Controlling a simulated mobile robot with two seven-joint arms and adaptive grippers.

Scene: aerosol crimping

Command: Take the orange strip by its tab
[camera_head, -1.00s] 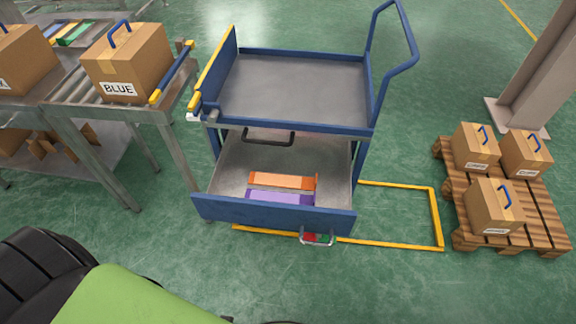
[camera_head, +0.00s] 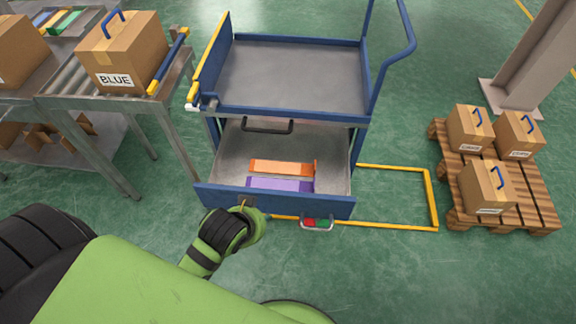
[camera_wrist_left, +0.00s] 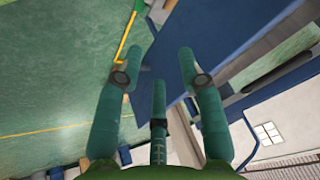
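The orange strip (camera_head: 281,167) lies in the open lower drawer (camera_head: 230,160) of the blue trolley, in the head view. A small raised piece, perhaps its tab, shows at its right end. The purple strip (camera_head: 280,185) lies in front of it, partly hidden by the drawer's front wall. My left gripper (camera_head: 245,205) is at the outside of that front wall, apart from the orange strip. In the left wrist view my left gripper (camera_wrist_left: 160,62) has its fingers spread and empty, close to a blue panel (camera_wrist_left: 205,45). My right gripper is not in view.
The trolley's upper shelf (camera_head: 290,75) overhangs the back of the drawer, with a dark handle (camera_head: 267,126) below its edge. A box labelled BLUE (camera_head: 123,55) stands left; a pallet (camera_head: 515,205) with boxes stands right.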

